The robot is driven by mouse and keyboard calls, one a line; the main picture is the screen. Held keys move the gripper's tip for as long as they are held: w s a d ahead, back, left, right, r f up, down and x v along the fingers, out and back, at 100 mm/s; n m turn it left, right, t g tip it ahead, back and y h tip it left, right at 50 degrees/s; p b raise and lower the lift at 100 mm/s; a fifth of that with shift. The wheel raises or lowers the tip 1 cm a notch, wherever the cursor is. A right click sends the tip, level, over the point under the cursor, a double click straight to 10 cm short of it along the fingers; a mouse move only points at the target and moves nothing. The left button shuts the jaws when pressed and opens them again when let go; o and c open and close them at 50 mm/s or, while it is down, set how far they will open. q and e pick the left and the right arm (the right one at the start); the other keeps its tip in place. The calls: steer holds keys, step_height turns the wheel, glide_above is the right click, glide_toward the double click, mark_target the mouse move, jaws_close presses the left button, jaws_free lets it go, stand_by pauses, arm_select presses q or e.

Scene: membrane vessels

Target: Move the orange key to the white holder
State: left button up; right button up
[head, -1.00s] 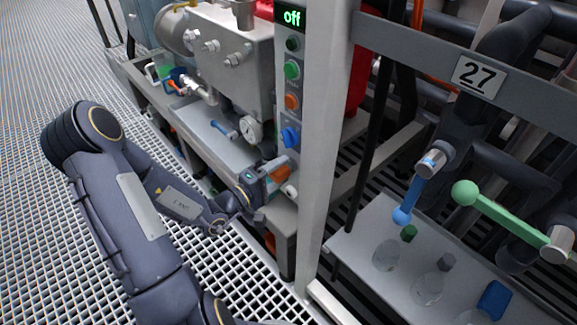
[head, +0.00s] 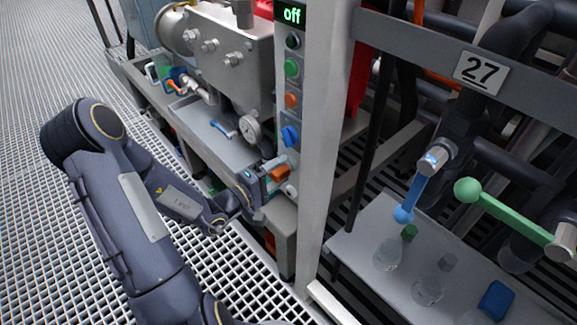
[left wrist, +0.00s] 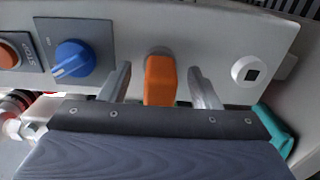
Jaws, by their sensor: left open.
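The orange key (left wrist: 160,82) sticks out of a light grey panel in the left wrist view, and its orange body also shows in the head view (head: 279,172). The white holder (left wrist: 251,70) is a round white piece with a dark square in its middle, on the same panel to the right of the key. It shows small in the head view (head: 291,190), just below the key. My left gripper (head: 268,180) is open at the panel. In the left wrist view its two fingers stand on either side of the key, with gaps between. My right gripper is out of view.
A blue rotary knob (left wrist: 73,58) sits left of the key, with an orange button (left wrist: 10,53) beyond it. A white post (head: 322,150) stands beside the panel. A shelf with flasks (head: 388,253) and blue and green valve handles is at right.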

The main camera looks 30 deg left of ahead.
mark_target(272, 176)
arm_select(q)
jaws_close()
stand_by(0.3)
steer(key=shift+b+v, duration=0.4)
steer(key=shift+v, duration=2.65)
